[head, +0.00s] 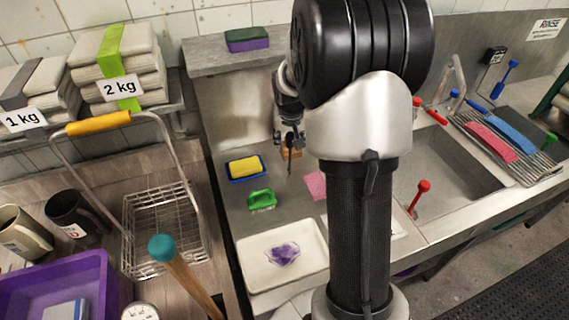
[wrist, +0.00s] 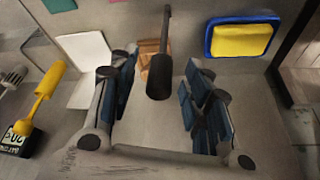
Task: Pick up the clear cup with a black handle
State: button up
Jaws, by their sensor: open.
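My gripper (wrist: 160,90) is open, with one dark-padded finger on each side of a black handle (wrist: 158,76) in the wrist view. A thin dark stem runs from the handle toward the top of the picture. I cannot make out a clear cup body on it. No contact between the fingers and the handle shows. In the head view my gripper (head: 289,138) hangs over the steel counter, left of my arm. My arm hides part of the counter there.
A wooden block (wrist: 148,58) lies by the handle. A yellow sponge in a blue dish (wrist: 241,40) is to the right; a yellow-handled tool (wrist: 45,95) is to the left. In the head view, a green brush (head: 262,200) and white tray (head: 243,262) sit nearer.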

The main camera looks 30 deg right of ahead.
jog(key=shift+w+d+f, duration=0.15)
jog(key=shift+w+f, duration=0.05)
jog(key=shift+f, duration=0.3)
jog(key=shift+c, duration=0.6)
grip_shut()
